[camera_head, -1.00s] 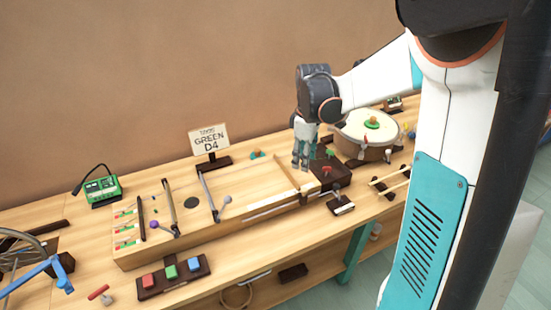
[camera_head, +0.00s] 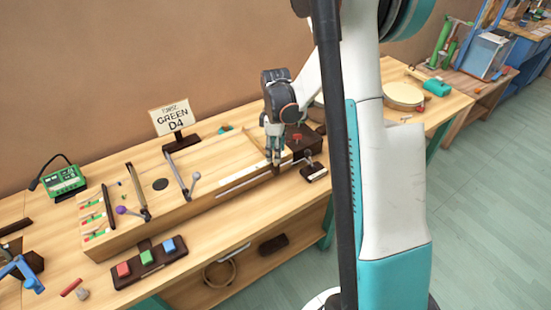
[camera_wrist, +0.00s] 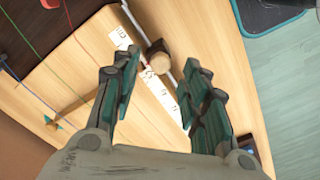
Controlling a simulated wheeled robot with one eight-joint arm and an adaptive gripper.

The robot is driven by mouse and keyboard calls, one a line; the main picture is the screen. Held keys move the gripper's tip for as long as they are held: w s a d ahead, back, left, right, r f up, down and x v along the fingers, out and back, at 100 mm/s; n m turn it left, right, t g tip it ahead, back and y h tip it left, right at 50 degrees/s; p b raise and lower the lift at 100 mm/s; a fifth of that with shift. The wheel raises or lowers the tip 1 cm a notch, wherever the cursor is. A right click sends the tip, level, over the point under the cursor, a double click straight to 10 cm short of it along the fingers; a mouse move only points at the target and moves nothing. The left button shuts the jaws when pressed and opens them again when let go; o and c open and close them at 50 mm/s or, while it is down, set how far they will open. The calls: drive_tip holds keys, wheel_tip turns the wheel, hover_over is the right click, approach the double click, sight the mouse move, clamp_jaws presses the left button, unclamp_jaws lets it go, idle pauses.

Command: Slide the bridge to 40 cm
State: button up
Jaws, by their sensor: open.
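The long wooden string box (camera_head: 215,165) lies on the bench, with a light strip along its front edge. The bridge (camera_head: 256,139) is a wooden bar across the box near its right end. In the wrist view its round wooden end knob (camera_wrist: 159,62) sits by a silver rail, beside a white numbered scale (camera_wrist: 165,93). My gripper (camera_head: 274,158) points down over the front right part of the box, at the bridge's front end. In the wrist view my gripper (camera_wrist: 160,73) is open, with the knob in the gap between the fingertips. I cannot tell whether they touch it.
A sign (camera_head: 171,117) reading GREEN D4 stands behind the box. A green device (camera_head: 64,181) is at the left. Red, green and blue buttons (camera_head: 148,257) sit in front. A dark box (camera_head: 303,140) and a small lever (camera_head: 313,171) stand close right of my gripper.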

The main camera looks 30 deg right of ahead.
drive_tip(key=shift+f+b, duration=0.3)
drive_tip(key=shift+f, duration=1.15)
clamp_jaws()
drive_tip(key=a, duration=1.3)
drive_tip(key=shift+s+a+b, duration=0.2)
drive_tip(key=shift+a+b, duration=0.2)
unclamp_jaws()
drive_tip(key=shift+r, duration=0.1)
